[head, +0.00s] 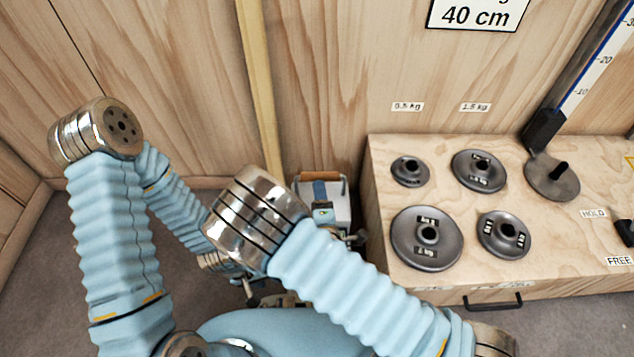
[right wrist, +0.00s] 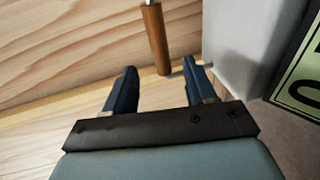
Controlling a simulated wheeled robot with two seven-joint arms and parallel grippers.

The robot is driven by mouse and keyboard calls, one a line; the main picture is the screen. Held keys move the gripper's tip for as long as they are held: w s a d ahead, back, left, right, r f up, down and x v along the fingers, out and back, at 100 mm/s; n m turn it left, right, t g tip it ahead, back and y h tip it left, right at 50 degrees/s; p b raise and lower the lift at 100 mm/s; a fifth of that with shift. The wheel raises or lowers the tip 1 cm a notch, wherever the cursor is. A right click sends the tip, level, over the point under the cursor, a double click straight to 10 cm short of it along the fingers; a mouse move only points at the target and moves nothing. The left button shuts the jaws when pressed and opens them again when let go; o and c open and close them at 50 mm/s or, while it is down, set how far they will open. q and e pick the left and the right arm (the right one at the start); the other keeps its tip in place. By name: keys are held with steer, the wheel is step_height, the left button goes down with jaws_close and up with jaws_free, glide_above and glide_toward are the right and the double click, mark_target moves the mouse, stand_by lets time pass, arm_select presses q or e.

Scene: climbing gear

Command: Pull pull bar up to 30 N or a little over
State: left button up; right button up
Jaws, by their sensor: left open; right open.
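The pull bar (head: 320,176) is a brown wooden cylinder across the top of a pale gauge box (head: 338,203) by the back wall. In the right wrist view the bar (right wrist: 157,40) hangs from a thin metal rod, just ahead of and between my right gripper's (right wrist: 160,82) open fingers, not held.
A wooden bench (head: 450,283) at right carries several grey weight discs (head: 427,238) and a black-handled drawer. A pale vertical batten (head: 258,85) runs up the wall left of the gauge box.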

mark_target(316, 176)
steer(key=b+x, duration=0.1)
steer(key=x, duration=0.7)
steer(key=shift+w, duration=0.2)
steer(key=shift+c, duration=0.3)
jaws_close()
steer(key=shift+r+p, duration=1.7)
steer(key=shift+r, duration=0.6)
stand_by(0.3)
steer(key=shift+f, duration=0.15)
stand_by(0.4)
steer(key=shift+f+b, duration=1.95)
steer(key=shift+f, duration=0.1)
steer(key=shift+o, duration=0.8)
jaws_free()
